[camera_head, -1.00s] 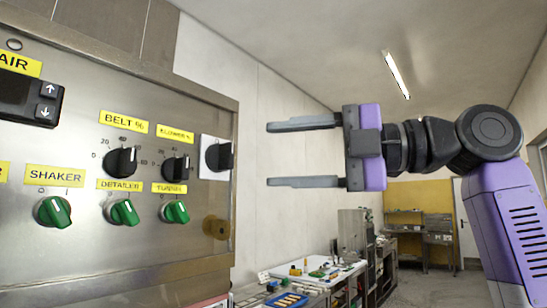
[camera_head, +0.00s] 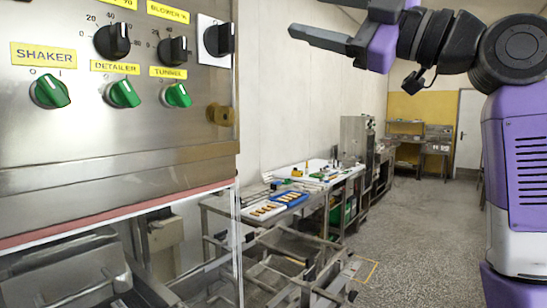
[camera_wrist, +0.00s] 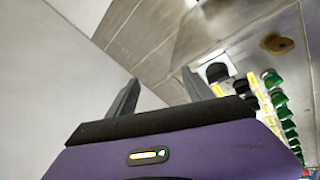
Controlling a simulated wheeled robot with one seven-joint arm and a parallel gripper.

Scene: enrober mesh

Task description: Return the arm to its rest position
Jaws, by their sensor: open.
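My gripper (camera_head: 335,22) is at the top of the head view, raised and pointing left, to the right of the control panel. Its lower finger shows and its upper finger is partly cut off by the frame's top edge. In the wrist view my gripper (camera_wrist: 160,92) has its two dark fingers wide apart with nothing between them. My purple and black arm (camera_head: 510,130) stands bent along the right side of the head view. The gripper is apart from the panel.
The steel control panel (camera_head: 150,125) with black knobs and green switches fills the left. Below it is a clear guard (camera_head: 239,240) over machinery. A bench (camera_head: 275,215) with a blue tray (camera_head: 290,198) stands behind. Speckled floor (camera_head: 410,240) is open at right.

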